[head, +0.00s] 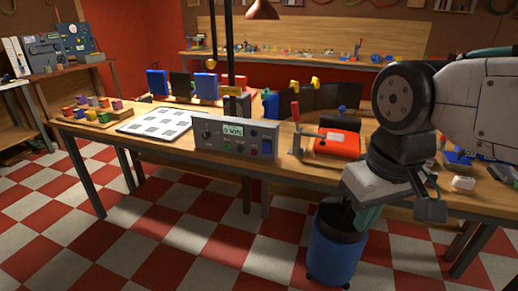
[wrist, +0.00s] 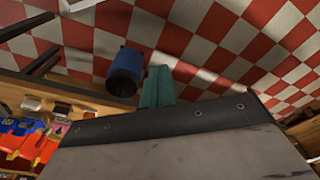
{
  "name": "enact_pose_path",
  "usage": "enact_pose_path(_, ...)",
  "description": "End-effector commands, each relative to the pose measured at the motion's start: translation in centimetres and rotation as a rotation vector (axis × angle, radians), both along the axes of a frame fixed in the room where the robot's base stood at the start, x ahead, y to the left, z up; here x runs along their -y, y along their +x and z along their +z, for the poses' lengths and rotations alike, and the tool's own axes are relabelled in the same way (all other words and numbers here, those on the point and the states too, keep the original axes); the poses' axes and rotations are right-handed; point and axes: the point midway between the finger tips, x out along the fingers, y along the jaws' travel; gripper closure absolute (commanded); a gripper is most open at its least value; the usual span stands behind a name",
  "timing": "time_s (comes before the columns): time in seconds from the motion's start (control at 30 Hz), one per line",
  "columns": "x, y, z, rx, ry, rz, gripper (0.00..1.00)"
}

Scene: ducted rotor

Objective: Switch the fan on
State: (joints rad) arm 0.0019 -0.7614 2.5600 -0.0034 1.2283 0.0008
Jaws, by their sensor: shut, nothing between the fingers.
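A grey control panel (head: 236,155) stands at the front edge of the workbench. It has a small display (head: 233,131) that appears to read 0 RPM, a dark knob (head: 207,131) at its left and small coloured buttons at its right, among them a red one (head: 267,148). The labels are too small to read. I cannot pick out the fan with certainty. My gripper (head: 368,218) hangs low at the right of the panel, in front of the bench and well apart from the panel. Its teal fingers (wrist: 157,87) show closed together and empty in the wrist view.
A blue bin (head: 335,248) stands on the checkered floor below my gripper and also shows in the wrist view (wrist: 126,74). A red box (head: 337,144) and a red clamp sit right of the panel. A white patterned board (head: 158,122) lies left. Dark poles rise behind the panel.

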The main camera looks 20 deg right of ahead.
Motion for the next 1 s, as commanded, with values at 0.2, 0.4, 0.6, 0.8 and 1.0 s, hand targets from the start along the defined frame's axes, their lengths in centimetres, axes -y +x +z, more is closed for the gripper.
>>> enact_pose_path(0.2,0.1,1.9,-0.2,0.033,-0.001,-0.006,1.00)
enact_pose_path(0.4,0.2,11.3,-1.7,0.215,-0.002,-0.031,1.00)
enact_pose_path(0.6,-0.3,23.3,-4.2,0.477,0.017,-0.054,1.00)
enact_pose_path(0.8,-1.3,33.3,-7.5,0.738,0.067,-0.068,1.00)
enact_pose_path(1.0,-2.6,40.6,-11.6,0.997,0.146,-0.076,1.00)
